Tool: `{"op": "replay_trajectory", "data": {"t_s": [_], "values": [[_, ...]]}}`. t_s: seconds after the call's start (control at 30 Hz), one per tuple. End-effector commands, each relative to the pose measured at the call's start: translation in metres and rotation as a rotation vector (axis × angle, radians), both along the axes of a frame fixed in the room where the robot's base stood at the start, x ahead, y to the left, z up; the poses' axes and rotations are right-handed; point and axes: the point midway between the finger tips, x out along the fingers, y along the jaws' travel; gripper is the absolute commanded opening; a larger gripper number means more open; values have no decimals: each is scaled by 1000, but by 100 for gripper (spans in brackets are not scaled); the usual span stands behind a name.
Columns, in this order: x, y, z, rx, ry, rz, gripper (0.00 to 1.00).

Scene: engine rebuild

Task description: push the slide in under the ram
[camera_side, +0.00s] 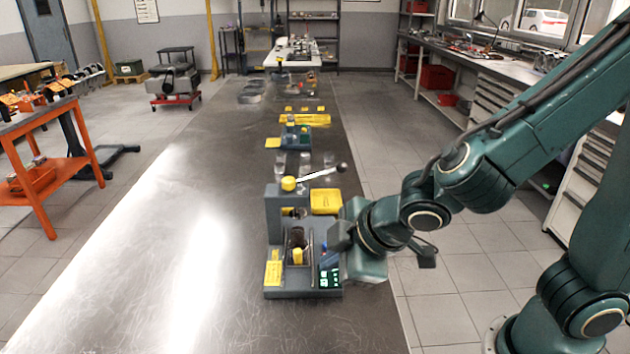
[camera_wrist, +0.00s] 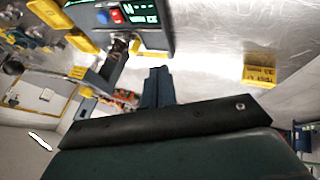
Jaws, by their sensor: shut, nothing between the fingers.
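The press (camera_side: 276,215) stands on the long bench in the side view. It has a yellow cap on top, and its ram (camera_side: 298,212) hangs below the head. The slide (camera_side: 296,240) lies in front of and below the ram, with a yellow block (camera_side: 298,256) on its near end. Whether it is under the ram is hard to tell. My gripper (camera_side: 336,237) is shut and empty at the right side of the press, close to the slide; contact cannot be told. In the wrist view my gripper (camera_wrist: 157,82) points toward the press base with its panel (camera_wrist: 140,14).
A lever (camera_side: 320,173) with a dark knob sticks out right from the press top. A yellow tray (camera_side: 326,201) sits behind it. A lit panel (camera_side: 330,278) is at the press's front right. The bench left of the press is clear. More fixtures stand farther back.

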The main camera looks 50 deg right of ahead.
Motion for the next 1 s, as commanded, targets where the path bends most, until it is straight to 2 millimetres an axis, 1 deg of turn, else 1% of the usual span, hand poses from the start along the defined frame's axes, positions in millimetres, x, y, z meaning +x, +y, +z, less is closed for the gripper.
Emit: {"op": "replay_trajectory", "data": {"t_s": [0.9, 1.0], "values": [[52, 1, -70, -1, 3, -3, 0], [61, -5, -68, 2, 2, -5, 0]]}}
